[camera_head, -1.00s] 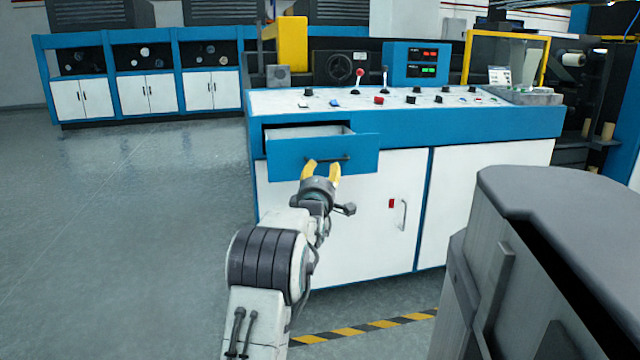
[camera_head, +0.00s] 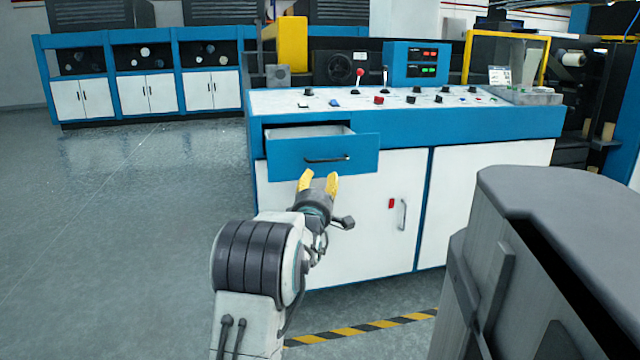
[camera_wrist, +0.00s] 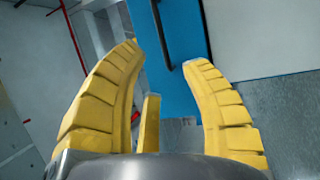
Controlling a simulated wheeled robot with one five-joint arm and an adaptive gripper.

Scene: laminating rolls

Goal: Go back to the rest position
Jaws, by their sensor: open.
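My gripper (camera_head: 319,180) has yellow fingers spread apart with nothing between them. In the head view it is below the handle of the blue drawer (camera_head: 360,155) and apart from it. The drawer is pulled out of the control console and its inside shows as a dark gap and a pale wall. In the wrist view the yellow fingers (camera_wrist: 160,75) stand wide, with the blue drawer front (camera_wrist: 183,90) and its dark handle (camera_wrist: 162,35) beyond them.
The white and blue console (camera_head: 490,205) has buttons and levers on top. A blue cabinet row (camera_head: 145,85) stands at the back left. A large grey body fills the lower right. Grey floor (camera_head: 120,240) is clear on the left. A striped floor line (camera_head: 365,328) runs in front.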

